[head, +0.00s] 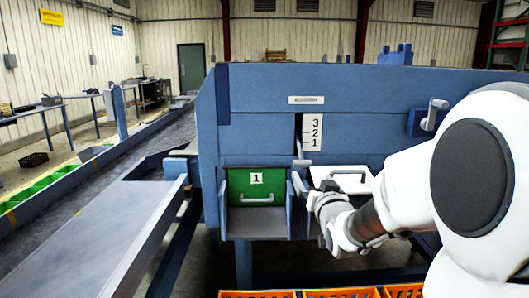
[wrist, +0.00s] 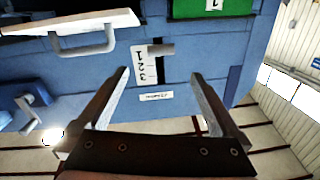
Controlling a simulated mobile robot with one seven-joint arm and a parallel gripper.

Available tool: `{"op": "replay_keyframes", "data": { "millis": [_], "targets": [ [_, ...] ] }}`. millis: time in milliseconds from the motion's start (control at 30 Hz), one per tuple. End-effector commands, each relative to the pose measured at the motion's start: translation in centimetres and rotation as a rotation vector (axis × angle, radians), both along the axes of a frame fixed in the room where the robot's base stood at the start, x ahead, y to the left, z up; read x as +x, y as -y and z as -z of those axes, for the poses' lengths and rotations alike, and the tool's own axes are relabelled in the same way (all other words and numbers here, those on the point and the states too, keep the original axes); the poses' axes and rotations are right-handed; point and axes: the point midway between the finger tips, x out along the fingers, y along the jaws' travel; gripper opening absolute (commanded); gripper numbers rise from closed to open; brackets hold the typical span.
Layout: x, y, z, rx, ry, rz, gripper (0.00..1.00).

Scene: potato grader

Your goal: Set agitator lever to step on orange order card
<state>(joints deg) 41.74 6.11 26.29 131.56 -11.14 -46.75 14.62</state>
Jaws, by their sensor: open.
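The agitator lever (head: 301,158) is a light grey handle at the low end of a dark vertical slot in the blue machine front. A white scale (head: 312,132) beside the slot reads 3, 2, 1 from top to bottom; the lever sits near the 1. In the wrist view the picture is upside down, and the lever (wrist: 161,50) shows beyond my open, empty gripper (wrist: 160,78), between the lines of its two fingers. In the head view my gripper (head: 313,190) is below the lever, partly hidden by my wrist. I see no orange order card.
A green flap (head: 257,187) marked 1 is left of my gripper. A white hinged panel with a handle (head: 347,178) is close on its right. A crank (head: 433,113) sits at the upper right. Orange crates (head: 340,294) stand below. A conveyor (head: 100,240) runs at the left.

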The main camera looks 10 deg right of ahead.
Motion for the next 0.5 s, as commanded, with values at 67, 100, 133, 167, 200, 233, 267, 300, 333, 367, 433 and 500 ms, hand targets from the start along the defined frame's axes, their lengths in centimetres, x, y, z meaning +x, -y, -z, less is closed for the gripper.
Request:
{"op": "replay_keyframes", "data": {
  "millis": [67,100,133,167,200,233,267,300,333,367,433,500],
  "targets": [
    [0.2,0.2,-0.1,0.017,0.011,0.002,1.0],
    [0.5,0.3,0.0,0.019,0.012,0.002,1.0],
    [0.7,0.3,0.0,0.02,0.012,0.002,1.0],
    [1.0,0.3,-0.1,0.019,0.012,0.002,1.0],
    [1.5,0.4,0.0,0.018,0.012,0.002,1.0],
    [1.9,0.5,0.0,0.019,0.011,0.003,1.0],
    [2.4,0.5,0.0,0.019,0.011,0.003,1.0],
    [3.0,0.6,0.0,0.02,0.01,0.003,1.0],
    [3.6,0.7,0.0,0.018,0.011,0.002,1.0],
    [4.1,0.7,0.0,0.018,0.011,0.001,1.0],
    [5.4,0.8,0.0,0.018,0.01,0.001,1.0],
    [6.7,1.0,0.0,0.018,0.011,0.001,1.0]
  ]
}}
